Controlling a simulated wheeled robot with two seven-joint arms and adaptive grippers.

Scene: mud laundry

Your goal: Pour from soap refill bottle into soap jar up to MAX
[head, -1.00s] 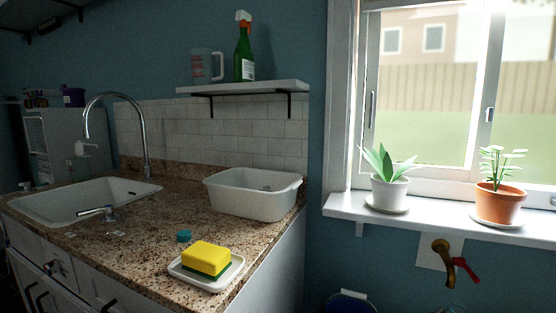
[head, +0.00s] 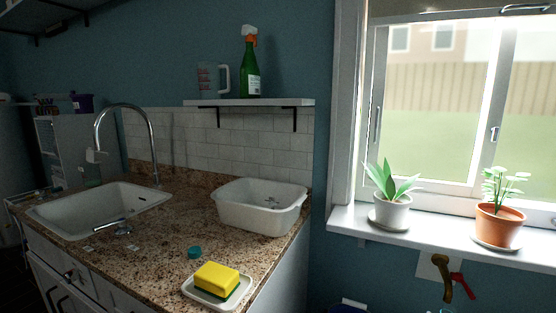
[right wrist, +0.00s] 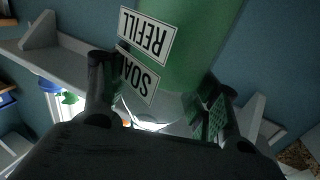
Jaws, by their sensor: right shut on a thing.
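The soap refill bottle (right wrist: 200,35) fills the upper middle of the right wrist view. It is green with white labels reading SOAP and REFILL, which appear upside down there. My right gripper (right wrist: 157,98) is shut on it, one finger on each side. The bottle's mouth is not visible, and I cannot tell its real tilt. I cannot identify the soap jar or a MAX mark in any view. A small blue cap (head: 194,252) lies on the granite counter. My left gripper is in neither view, and the head view shows neither arm.
The counter (head: 150,270) holds a sink (head: 100,212), a white basin (head: 258,208) and a yellow sponge (head: 217,278) on a dish. A spray bottle (head: 250,75) and a clear jug (head: 210,80) stand on the wall shelf. Two potted plants sit on the windowsill (head: 430,231).

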